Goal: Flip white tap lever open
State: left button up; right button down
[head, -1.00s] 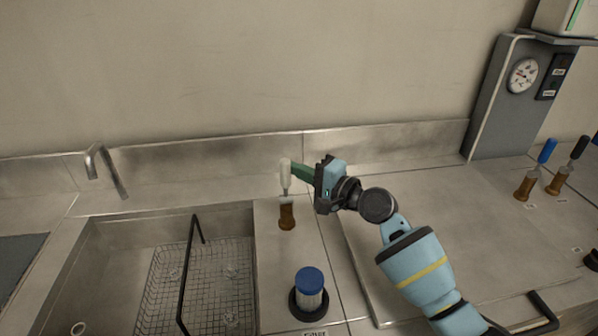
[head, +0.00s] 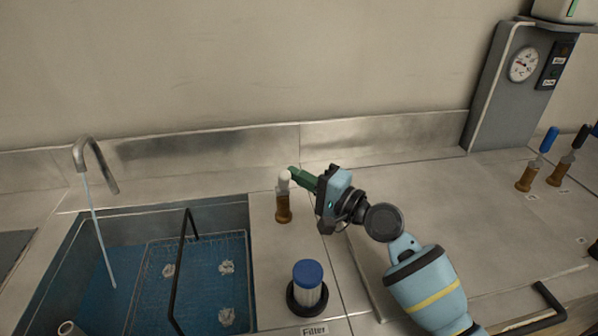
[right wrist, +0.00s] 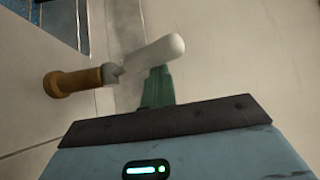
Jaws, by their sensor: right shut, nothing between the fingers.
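The white tap lever (head: 284,180) sits on a brass valve body (head: 283,207) on the counter right of the sink. In the head view it looks short and tilted. In the right wrist view the white lever (right wrist: 152,54) lies across the tips of my right gripper (right wrist: 157,85), and I cannot tell whether they touch. My right gripper (head: 301,176) has green fingers, shut and empty, just right of the lever. Water runs from the faucet (head: 95,150) into the sink. My left gripper is not in view.
The sink (head: 62,255) holds blue-looking water and a wire basket (head: 198,262) with a dark handle. A blue-capped filter (head: 308,285) stands in front of the valve. Blue-levered (head: 548,140) and black-levered (head: 580,137) valves stand at far right, near a gauge panel (head: 523,65).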

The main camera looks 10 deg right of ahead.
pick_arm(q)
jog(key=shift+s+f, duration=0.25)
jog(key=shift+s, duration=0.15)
pick_arm(e)
jog(key=shift+s+a+f, duration=0.1)
jog(key=shift+s+f, duration=0.1)
